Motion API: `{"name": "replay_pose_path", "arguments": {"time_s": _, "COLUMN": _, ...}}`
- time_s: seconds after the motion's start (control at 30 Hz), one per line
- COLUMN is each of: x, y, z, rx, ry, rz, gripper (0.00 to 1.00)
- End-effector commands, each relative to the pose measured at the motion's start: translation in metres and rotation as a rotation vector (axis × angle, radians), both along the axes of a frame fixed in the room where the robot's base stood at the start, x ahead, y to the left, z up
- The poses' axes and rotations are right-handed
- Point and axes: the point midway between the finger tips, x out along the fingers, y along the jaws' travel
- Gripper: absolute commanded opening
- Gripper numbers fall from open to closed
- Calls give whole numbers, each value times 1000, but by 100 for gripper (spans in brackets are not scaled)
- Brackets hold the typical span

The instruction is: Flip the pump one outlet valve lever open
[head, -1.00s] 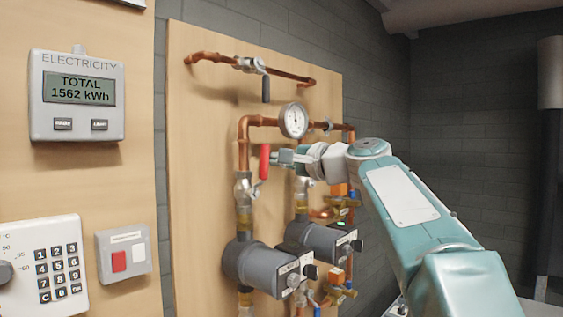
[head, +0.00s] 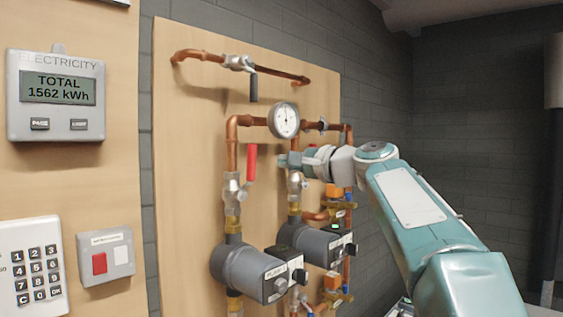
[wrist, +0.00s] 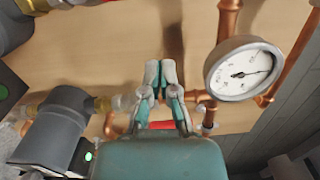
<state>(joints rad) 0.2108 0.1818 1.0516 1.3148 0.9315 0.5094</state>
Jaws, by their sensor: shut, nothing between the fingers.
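The red lever (head: 252,162) stands upright beside its valve (head: 233,188), above the nearer grey pump (head: 250,268). My gripper (head: 285,160) is to the right of this lever, apart from it, near the second pipe below the gauge. In the wrist view, my gripper (wrist: 160,68) has its fingers together and empty, with the wooden board behind them. Another red lever-like piece (wrist: 163,125) shows below the fingers, partly hidden by my gripper body. The grey pump with the green light (wrist: 58,125) is to the left.
The round gauge (head: 284,120) is just above my gripper and shows close on the right in the wrist view. Copper pipes (head: 240,142) surround the work area. A dark-handled valve (head: 253,88) is above. The electricity meter (head: 56,95) is far left.

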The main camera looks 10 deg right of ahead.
Motion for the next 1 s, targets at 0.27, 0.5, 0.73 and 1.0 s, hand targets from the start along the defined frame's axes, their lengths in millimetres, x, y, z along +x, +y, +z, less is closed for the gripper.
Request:
{"name": "replay_pose_path", "arguments": {"time_s": 0.27, "x": -27, "y": -6, "z": 1, "rx": -10, "ry": -2, "rz": -1, "gripper": 0}}
{"name": "replay_pose_path", "arguments": {"time_s": 0.5, "x": -57, "y": -43, "z": 0, "rx": -2, "ry": 0, "rz": -4, "gripper": 0}}
{"name": "replay_pose_path", "arguments": {"time_s": 0.73, "x": -76, "y": -63, "z": 0, "rx": 1, "ry": 0, "rz": -2, "gripper": 0}}
{"name": "replay_pose_path", "arguments": {"time_s": 1.0, "x": -78, "y": -53, "z": 0, "rx": -7, "ry": -1, "rz": 1, "gripper": 0}}
